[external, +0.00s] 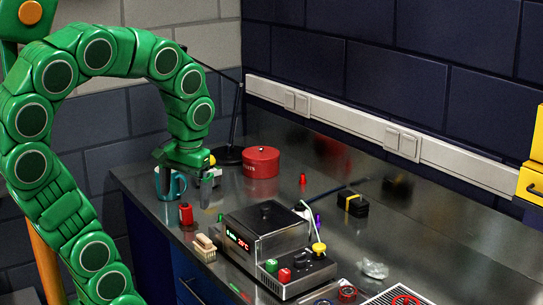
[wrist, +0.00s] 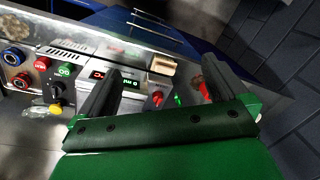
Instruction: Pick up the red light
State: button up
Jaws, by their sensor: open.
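A small red cylinder-like object (external: 186,214), which may be the red light, stands near the left front edge of the steel bench. My gripper (external: 183,184) is above the left end of the bench, over and behind this red object, with its fingers apart and nothing between them. In the wrist view my gripper (wrist: 161,72) is also open. A red object (wrist: 205,91) shows there beside the right finger, partly hidden by it. A second small red piece (wrist: 157,98) shows between the fingers. I cannot tell for certain which is the red light.
A teal mug (external: 178,186) stands close by my gripper. A tan brush (external: 205,248) and a device with a display and coloured buttons (external: 265,240) stand in front and to the right. A red tin (external: 261,162) and a smaller red item (external: 303,179) are farther back.

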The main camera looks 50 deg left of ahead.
jog(key=s+d+f+m+g+h, duration=0.1)
jog(key=s+d+f+m, duration=0.4)
jog(key=s+m, duration=0.1)
jog(key=shift+s+d, duration=0.15)
jog(key=shift+s, duration=0.2)
jog(key=shift+f, duration=0.1)
jog(key=c, duration=0.6)
